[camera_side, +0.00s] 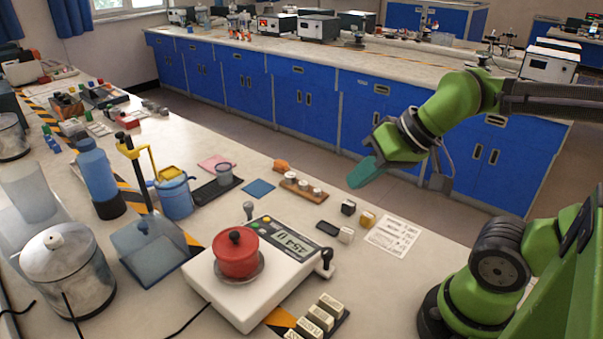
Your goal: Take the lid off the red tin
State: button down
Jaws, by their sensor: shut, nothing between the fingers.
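The red tin (237,262) stands upright on the round pan of a white scale. Its red lid (236,242) sits on top of it, with a small dark knob in the middle. My gripper (362,173), with teal fingers, is in the air up and to the right of the tin, well apart from it. The fingers are together and hold nothing.
The white scale (225,299) has a lit display and dark knobs at its corners. Labelled blocks (322,316) lie at its front right. A blue dustpan-like tray (150,248) and a metal pot (68,268) stand left. A paper sheet (394,235) lies right.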

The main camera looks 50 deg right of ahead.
dwell(0.4)
grip_release()
dwell(0.4)
notch_tip(320, 180, up, 4)
jog(key=r+n+g+h, duration=0.1)
jog(key=n+g+h, duration=0.1)
jog(key=n+g, duration=0.45)
send_over(237, 235)
jog(key=shift+g, duration=0.35)
jog(key=f, duration=1.1)
jog(key=shift+s, duration=0.4)
jog(key=shift+w+f, duration=0.25)
jog(key=shift+f, duration=1.25)
jog(key=shift+w+f, duration=0.2)
jog(key=shift+f, duration=1.25)
